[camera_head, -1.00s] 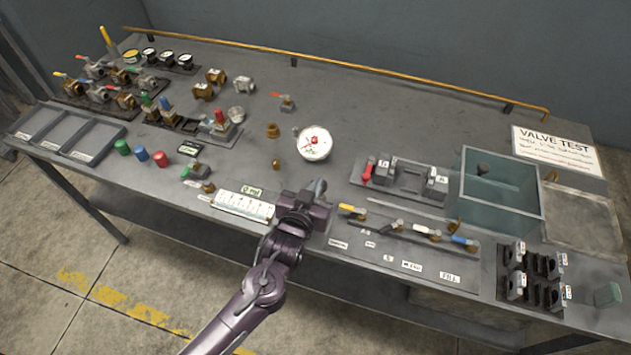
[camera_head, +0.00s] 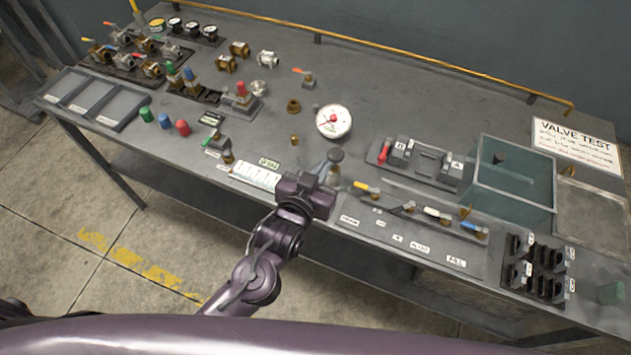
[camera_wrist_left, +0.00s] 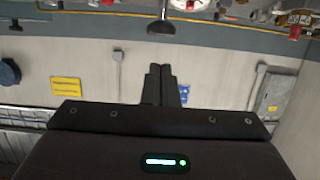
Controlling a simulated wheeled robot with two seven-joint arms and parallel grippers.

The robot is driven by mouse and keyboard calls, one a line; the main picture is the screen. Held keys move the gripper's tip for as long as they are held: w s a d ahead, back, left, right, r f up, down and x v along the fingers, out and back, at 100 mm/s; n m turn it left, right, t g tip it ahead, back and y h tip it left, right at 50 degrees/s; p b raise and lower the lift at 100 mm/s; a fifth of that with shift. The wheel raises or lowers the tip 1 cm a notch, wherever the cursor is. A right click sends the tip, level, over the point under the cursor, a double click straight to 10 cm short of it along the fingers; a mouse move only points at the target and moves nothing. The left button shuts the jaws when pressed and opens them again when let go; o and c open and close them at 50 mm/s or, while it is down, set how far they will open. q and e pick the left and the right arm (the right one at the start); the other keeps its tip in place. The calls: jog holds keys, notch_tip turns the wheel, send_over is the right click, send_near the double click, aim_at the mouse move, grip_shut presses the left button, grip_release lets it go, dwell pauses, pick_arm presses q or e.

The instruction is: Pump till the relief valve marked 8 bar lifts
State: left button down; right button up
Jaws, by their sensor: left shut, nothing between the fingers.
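My left gripper (camera_head: 322,178) is shut and empty at the front edge of the bench. Just beyond its tips stands a dark round knob on a post (camera_head: 335,156), probably the pump handle. In the left wrist view the knob (camera_wrist_left: 161,27) hangs at the top, apart from the shut fingers (camera_wrist_left: 165,85). A white round gauge (camera_head: 333,121) lies behind the knob; its reading is too small to tell. Relief valves with green (camera_head: 172,70), blue (camera_head: 188,76) and red (camera_head: 241,90) caps stand at the left; I cannot read an 8 bar mark. My right gripper is not in view.
A row of coloured levers (camera_head: 408,208) runs right of the gripper. A clear tank (camera_head: 515,185) and dark switch blocks (camera_head: 535,270) stand at the right. Loose coloured caps (camera_head: 163,121) and shallow trays (camera_head: 95,100) are at the left.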

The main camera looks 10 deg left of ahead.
pick_arm(q)
jog(key=v, duration=0.3)
jog(key=shift+s+r+b, duration=0.15)
jog(key=shift+s+b, duration=0.05)
jog(key=shift+b, duration=0.1)
dwell(0.5)
dwell(0.6)
